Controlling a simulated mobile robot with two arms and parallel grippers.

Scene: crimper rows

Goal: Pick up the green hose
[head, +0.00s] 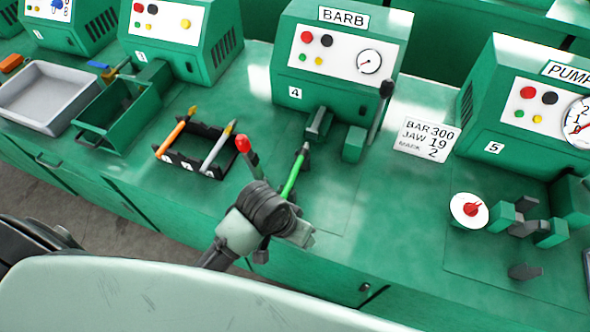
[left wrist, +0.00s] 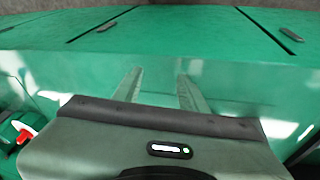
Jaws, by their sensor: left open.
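The green hose (head: 292,178) is a thin green rod with a grey tip. It stands tilted over the bench in front of machine 4, just beyond my left gripper (head: 300,237) in the head view. My wrist hides its lower end, so I cannot tell what it rests on. In the left wrist view my left gripper (left wrist: 160,75) has its two fingers apart with nothing between them, over green bench surface. The hose does not show in that view. My right gripper is not in view.
A black rack (head: 185,162) holds an orange hose (head: 175,138) and a grey hose (head: 217,147). A red-tipped lever (head: 243,144) stands close to my left wrist. Machine 4 (head: 335,55) is behind.

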